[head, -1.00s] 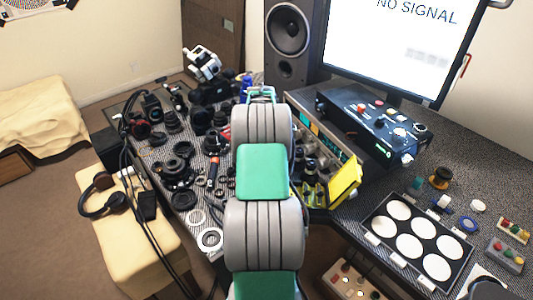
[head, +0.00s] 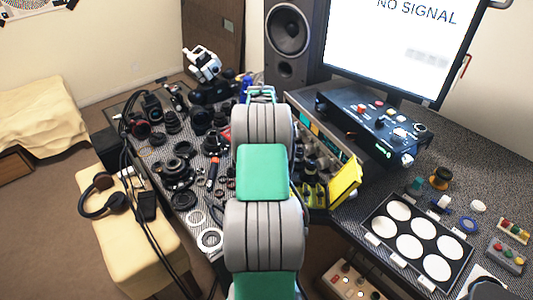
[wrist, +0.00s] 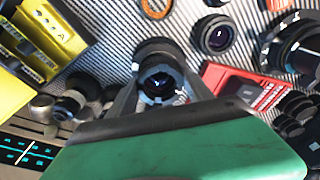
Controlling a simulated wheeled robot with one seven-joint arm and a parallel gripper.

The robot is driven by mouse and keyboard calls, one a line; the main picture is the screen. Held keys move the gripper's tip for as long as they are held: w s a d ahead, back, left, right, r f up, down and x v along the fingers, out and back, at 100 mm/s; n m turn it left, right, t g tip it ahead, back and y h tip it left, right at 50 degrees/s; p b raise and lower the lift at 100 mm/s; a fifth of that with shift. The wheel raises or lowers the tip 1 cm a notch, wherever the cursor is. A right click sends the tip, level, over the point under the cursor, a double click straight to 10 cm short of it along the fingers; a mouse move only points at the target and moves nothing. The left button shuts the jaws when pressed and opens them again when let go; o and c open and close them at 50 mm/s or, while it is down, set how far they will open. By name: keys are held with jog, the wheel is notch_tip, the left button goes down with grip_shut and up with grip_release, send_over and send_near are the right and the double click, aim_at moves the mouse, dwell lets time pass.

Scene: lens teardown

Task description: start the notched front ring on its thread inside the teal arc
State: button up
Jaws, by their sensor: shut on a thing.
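In the wrist view my gripper (wrist: 160,82) has a finger on each side of a dark ring with a notched edge (wrist: 158,88), and it is shut on this ring. The ring sits in line with a black lens barrel (wrist: 156,48) just beyond it. I cannot tell whether the ring touches the barrel or is apart from it. I cannot make out the teal arc. In the head view my own arm hides the gripper, the ring and the barrel.
In the wrist view a yellow case (wrist: 62,35) is at upper left, a red device (wrist: 245,88) at right and a small lens (wrist: 213,34) at upper right. In the head view many lens parts crowd the bench, with a filter tray (head: 372,248) at right.

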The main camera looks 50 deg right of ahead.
jog(key=shift+f, duration=0.35)
dwell(0.7)
jog(key=o, duration=1.4)
